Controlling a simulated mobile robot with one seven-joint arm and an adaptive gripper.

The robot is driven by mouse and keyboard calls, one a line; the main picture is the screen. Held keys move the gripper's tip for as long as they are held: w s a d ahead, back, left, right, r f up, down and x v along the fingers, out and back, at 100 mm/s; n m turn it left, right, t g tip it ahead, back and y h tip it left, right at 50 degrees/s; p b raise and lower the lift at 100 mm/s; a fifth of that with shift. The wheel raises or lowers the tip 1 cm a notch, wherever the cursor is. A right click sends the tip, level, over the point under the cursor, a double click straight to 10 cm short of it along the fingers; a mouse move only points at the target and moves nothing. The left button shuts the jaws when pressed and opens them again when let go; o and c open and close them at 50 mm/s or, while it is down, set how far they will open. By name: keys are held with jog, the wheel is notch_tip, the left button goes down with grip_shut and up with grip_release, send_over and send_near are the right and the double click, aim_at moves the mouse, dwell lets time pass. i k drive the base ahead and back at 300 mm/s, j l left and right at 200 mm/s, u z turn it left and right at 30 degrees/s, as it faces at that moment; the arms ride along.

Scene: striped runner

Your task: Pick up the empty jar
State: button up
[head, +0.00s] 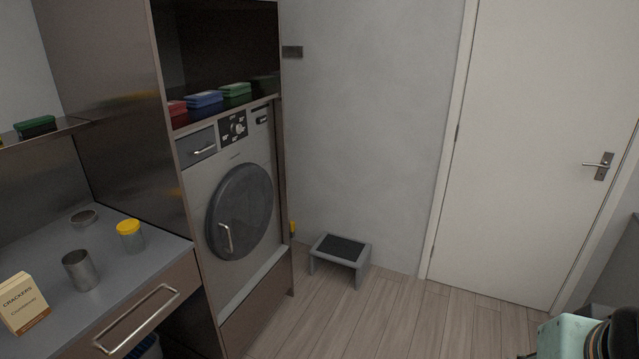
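A small jar (133,243) with a yellow lid stands upright on the grey counter (150,262) at the left, near its back right corner. Its body looks clear or greyish, and I cannot make out any contents. An open grey cylinder (82,272), like a metal cup, stands in front and to the left of it, apart from it. My gripper is not in the head view.
A crackers box (22,304) stands at the counter's front left, and a low round dish (84,217) lies at the back. A tall cabinet panel (140,150) rises behind the jar. A drawer handle (138,318) juts out below.

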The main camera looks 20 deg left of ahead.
aim_at(130, 234)
jog(key=i+u, duration=0.35)
jog(key=i+l+u, duration=0.15)
jog(key=i+u, duration=0.2)
jog(key=i, duration=0.25)
jog(key=i+u, duration=0.2)
jog(key=u, duration=0.15)
jog(key=i+u, duration=0.2)
jog(key=u, duration=0.15)
jog(key=i+u, duration=0.35)
jog(key=i+j+u, duration=0.1)
jog(key=u, duration=0.25)
jog(key=i+u, duration=0.5)
jog(key=u, duration=0.15)
